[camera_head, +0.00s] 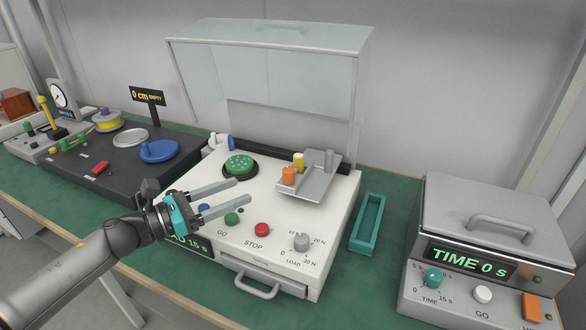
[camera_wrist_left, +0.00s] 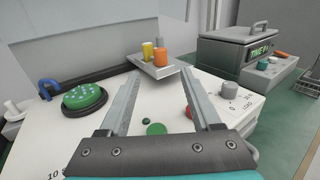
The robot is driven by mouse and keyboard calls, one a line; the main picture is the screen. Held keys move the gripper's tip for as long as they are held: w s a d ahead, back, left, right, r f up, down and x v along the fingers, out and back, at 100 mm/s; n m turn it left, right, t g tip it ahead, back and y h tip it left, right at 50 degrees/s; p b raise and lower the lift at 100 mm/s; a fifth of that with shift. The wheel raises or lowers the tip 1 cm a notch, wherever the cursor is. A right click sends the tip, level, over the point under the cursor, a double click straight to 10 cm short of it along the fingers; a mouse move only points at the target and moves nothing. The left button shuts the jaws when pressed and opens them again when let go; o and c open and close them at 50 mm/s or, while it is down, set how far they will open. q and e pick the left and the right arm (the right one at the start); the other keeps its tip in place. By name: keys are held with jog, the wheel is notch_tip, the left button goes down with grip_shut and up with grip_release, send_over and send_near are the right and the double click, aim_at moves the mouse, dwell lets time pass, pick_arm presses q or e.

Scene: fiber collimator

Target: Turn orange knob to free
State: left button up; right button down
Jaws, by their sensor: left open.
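The orange knob (camera_head: 288,174) stands at the front left of a grey tilted bracket (camera_head: 313,185) on the white machine. A yellow knob (camera_head: 298,159) stands behind it and a grey cylinder (camera_head: 329,160) to its right. In the left wrist view the orange knob (camera_wrist_left: 159,56) shows beyond the fingertips, next to the yellow knob (camera_wrist_left: 148,51). My left gripper (camera_head: 239,191) is open and empty above the white machine's front left part. Its fingers point right, toward the bracket, and are apart from the orange knob. My right gripper is not in view.
A green dotted disc (camera_head: 239,165) lies behind the gripper. Green and red buttons (camera_head: 262,229) and a grey load dial (camera_head: 301,242) are on the panel in front. A clear raised cover (camera_head: 270,60) stands behind. A teal tray (camera_head: 368,223) and a grey lidded box (camera_head: 480,225) are at right.

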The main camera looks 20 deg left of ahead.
aim_at(288, 169)
pick_arm(q)
jog(key=x, duration=1.3)
jog(key=shift+w+d, duration=0.25)
jog(key=shift+w, duration=0.05)
grip_shut()
